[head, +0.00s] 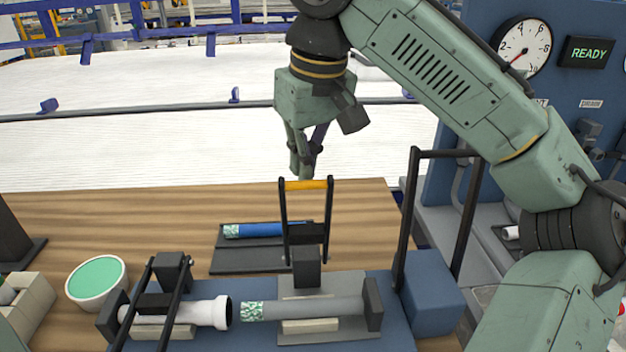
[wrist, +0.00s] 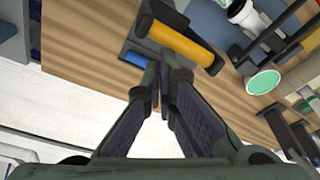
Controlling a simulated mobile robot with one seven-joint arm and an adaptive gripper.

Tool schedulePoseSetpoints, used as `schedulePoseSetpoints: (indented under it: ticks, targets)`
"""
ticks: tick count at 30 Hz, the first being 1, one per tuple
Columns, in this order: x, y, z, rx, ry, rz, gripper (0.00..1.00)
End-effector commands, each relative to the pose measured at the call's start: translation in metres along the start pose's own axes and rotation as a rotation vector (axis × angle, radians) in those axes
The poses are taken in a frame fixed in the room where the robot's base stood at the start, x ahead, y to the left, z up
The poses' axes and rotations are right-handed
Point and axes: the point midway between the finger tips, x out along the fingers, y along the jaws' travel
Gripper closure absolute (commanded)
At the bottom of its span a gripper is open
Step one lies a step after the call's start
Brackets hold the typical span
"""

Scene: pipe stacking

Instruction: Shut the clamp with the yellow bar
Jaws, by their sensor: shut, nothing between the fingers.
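The yellow bar (head: 306,184) joins the tops of two black arms of the clamp. These arms stand raised and nearly upright behind the grey pipe (head: 330,306), which lies on the clamp's base with a patterned end facing left. My gripper (head: 304,172) is shut and empty, pointing down close by the yellow bar. I cannot tell whether they touch. In the wrist view the yellow bar (wrist: 183,44) lies just beyond my closed fingertips (wrist: 165,72), running across at a slant.
Left, another clamp's black arms (head: 172,295) cross a white pipe (head: 205,313). A blue pipe (head: 262,230) lies on a dark tray (head: 240,262). A green-topped round pot (head: 96,280) stands left. A black frame (head: 412,200) rises beside a blue block (head: 433,298) at right. A panel reads READY.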

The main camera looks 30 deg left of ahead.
Motion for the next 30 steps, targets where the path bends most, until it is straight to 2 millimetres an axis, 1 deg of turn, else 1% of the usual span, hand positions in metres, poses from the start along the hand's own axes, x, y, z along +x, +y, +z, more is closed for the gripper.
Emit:
schedulePoseSetpoints:
  ticks: [3, 6, 16, 30]
  targets:
    - [0.007, 0.000, 0.002, -0.001, 0.000, -0.001, 1.00]
    - [0.010, 0.000, 0.002, -0.001, 0.000, -0.001, 1.00]
    - [0.009, -0.001, 0.003, -0.002, 0.000, -0.001, 1.00]
    - [0.007, -0.015, 0.029, -0.002, 0.000, 0.000, 1.00]
